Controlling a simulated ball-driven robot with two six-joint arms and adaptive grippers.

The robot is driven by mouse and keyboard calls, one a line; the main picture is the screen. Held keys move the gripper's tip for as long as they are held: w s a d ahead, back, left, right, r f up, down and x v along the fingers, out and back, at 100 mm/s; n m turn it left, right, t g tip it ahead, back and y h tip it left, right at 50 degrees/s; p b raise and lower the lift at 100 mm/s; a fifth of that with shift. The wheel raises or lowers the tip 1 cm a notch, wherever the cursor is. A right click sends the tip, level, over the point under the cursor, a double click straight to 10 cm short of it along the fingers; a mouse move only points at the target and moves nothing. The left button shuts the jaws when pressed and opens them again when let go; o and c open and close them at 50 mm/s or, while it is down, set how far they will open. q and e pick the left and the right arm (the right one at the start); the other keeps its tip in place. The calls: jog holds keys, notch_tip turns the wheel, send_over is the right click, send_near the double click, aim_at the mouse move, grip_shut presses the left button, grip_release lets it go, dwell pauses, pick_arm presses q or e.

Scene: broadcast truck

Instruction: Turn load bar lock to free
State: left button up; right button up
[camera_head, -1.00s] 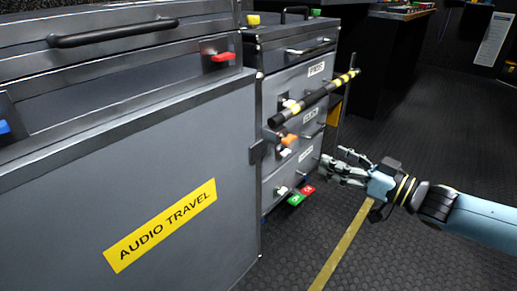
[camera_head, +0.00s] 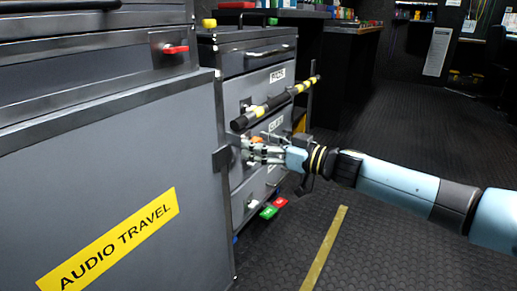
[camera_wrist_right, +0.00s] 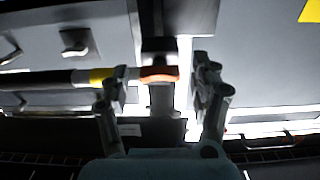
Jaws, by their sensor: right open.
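The load bar (camera_head: 275,103), black with yellow bands, runs across the front of the drawer cabinet. Below its near end is the small orange lock handle (camera_head: 247,143), partly hidden by my fingers in the head view. In the right wrist view the orange handle (camera_wrist_right: 158,78) lies crosswise between my two fingers. My right gripper (camera_head: 257,150) is open at the cabinet front, with its fingers on either side of the handle. I cannot tell whether a finger touches it. The load bar (camera_wrist_right: 50,79) also shows at left in the wrist view. My left gripper is not in view.
A grey case marked "AUDIO TRAVEL" (camera_head: 120,210) stands close at left, with a red latch (camera_head: 175,49). Green (camera_head: 268,211) and red (camera_head: 281,201) tabs stick out low on the cabinet. The dark floor (camera_head: 400,250) at right is clear.

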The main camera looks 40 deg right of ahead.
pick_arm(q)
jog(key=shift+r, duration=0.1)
pick_arm(e)
jog(key=shift+w+a, duration=0.1)
jog(key=shift+w, duration=0.1)
jog(key=shift+c, duration=0.2)
jog(key=c, duration=1.1)
